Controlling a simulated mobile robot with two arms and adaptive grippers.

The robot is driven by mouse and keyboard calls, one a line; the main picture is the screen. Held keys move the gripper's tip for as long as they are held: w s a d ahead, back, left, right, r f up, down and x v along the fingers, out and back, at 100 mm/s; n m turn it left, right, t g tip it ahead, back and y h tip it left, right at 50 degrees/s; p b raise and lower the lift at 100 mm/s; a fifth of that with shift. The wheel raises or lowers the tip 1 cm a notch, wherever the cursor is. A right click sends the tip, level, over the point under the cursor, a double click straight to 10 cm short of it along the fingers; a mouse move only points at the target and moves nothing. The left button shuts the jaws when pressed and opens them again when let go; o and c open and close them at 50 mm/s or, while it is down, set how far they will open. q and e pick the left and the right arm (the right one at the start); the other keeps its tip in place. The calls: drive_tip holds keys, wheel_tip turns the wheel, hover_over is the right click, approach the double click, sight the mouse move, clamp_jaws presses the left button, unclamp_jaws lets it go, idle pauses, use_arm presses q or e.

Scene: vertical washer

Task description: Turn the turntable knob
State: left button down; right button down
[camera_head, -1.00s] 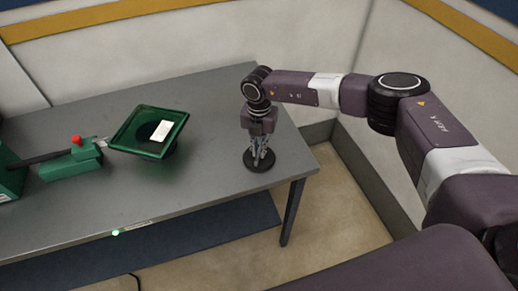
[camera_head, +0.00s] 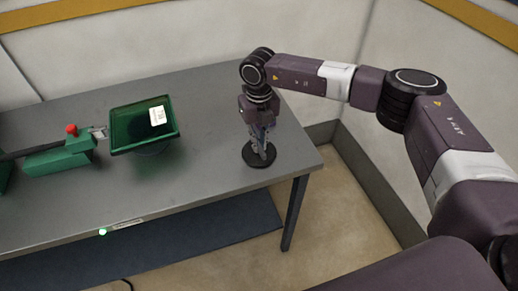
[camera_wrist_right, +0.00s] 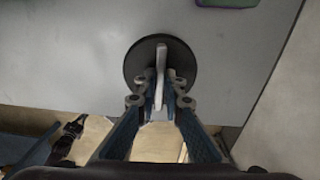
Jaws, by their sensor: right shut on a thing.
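The turntable knob is a round black disc (camera_head: 258,160) with an upright grey handle, standing near the right end of the grey table. In the right wrist view the disc (camera_wrist_right: 180,60) lies below my fingers and its pale handle (camera_wrist_right: 160,62) stands between them. My right gripper (camera_head: 259,148) points down over the knob and is shut on the handle; it also shows in the right wrist view (camera_wrist_right: 160,98). The green square tray (camera_head: 135,130) stands left of the knob on a round dark base, with a white label (camera_head: 158,116) inside it. My left gripper is not in view.
A green clamp-like block (camera_head: 60,158) with a red button (camera_head: 72,130) stands left of the tray. The grey table (camera_head: 205,170) is bare between tray and knob. Pale wall panels rise behind and to the right.

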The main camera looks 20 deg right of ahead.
drive_tip(key=n+b, duration=0.5)
drive_tip(key=shift+f+n, duration=0.15)
drive_tip(key=shift+n, duration=0.15)
drive_tip(key=shift+n+b, duration=0.85)
drive_tip(key=shift+n, duration=0.35)
drive_tip(key=shift+n+b, duration=0.65)
drive_tip(key=shift+n, duration=0.35)
drive_tip(key=shift+r, duration=0.2)
drive_tip(key=c, duration=2)
unclamp_jaws()
drive_tip(key=shift+c, duration=0.2)
wheel_tip(320, 180, up, 12)
